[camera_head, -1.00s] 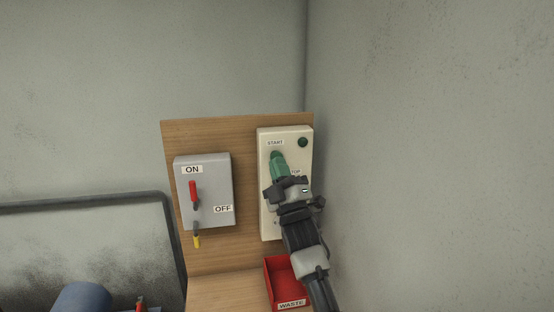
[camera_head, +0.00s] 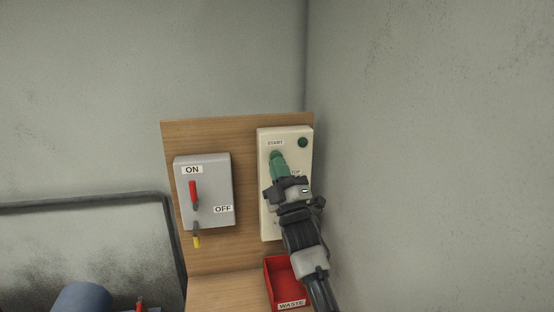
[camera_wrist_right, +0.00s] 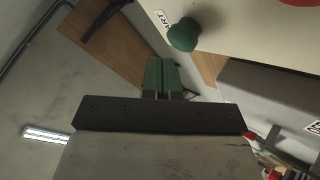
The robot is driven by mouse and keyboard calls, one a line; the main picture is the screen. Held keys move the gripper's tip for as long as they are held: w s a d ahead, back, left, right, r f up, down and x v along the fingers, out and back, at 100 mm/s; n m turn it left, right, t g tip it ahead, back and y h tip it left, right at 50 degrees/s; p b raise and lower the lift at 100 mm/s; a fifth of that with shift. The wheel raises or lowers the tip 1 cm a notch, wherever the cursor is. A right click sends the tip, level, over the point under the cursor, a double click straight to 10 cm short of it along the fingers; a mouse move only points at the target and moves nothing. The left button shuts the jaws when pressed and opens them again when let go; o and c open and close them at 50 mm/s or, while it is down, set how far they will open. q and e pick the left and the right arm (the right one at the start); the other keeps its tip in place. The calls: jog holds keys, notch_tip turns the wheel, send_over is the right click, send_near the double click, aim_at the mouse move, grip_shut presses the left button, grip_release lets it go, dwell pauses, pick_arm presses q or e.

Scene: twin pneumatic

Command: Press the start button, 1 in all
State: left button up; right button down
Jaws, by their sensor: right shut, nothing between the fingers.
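The cream control box (camera_head: 264,215) hangs on the wooden board, with a START label at its top. The green start button (camera_head: 275,154) sits just below that label. In the right wrist view it is a round green knob (camera_wrist_right: 184,34) beside the label. My right gripper (camera_head: 279,163) has green fingers, shut and empty, pointing up at the button. In the right wrist view the shut fingertips (camera_wrist_right: 162,62) lie just below and left of the button. I cannot tell whether they touch it. The gripper covers the middle of the box and part of the STOP label. My left gripper is not in view.
A grey switch box (camera_head: 222,180) with ON and OFF labels and a red lever (camera_head: 193,192) is left of the control box. A red WASTE tray (camera_head: 273,276) stands below. A wall is close on the right.

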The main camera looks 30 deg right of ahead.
jog(key=shift+w, duration=0.2)
dwell(0.4)
jog(key=shift+w+d+b, duration=0.1)
jog(key=shift+w+b, duration=0.15)
jog(key=shift+b, duration=0.05)
jog(key=shift+w+d+b, duration=0.15)
jog(key=shift+w+b, duration=0.15)
jog(key=shift+w, duration=0.15)
dwell(0.7)
jog(key=shift+s, duration=0.1)
jog(key=shift+s+a+p, duration=0.25)
jog(key=shift+s+p, duration=0.05)
jog(key=shift+s, duration=0.55)
jog(key=shift+s+a+p, duration=0.2)
jog(key=shift+s+p, duration=0.1)
jog(key=shift+s, duration=0.5)
jog(key=shift+s+a+p, duration=0.2)
jog(key=shift+s+p, duration=0.05)
jog(key=shift+s, duration=0.55)
jog(key=shift+s+a+p, duration=0.2)
jog(key=shift+s+p, duration=0.1)
jog(key=shift+s, duration=0.5)
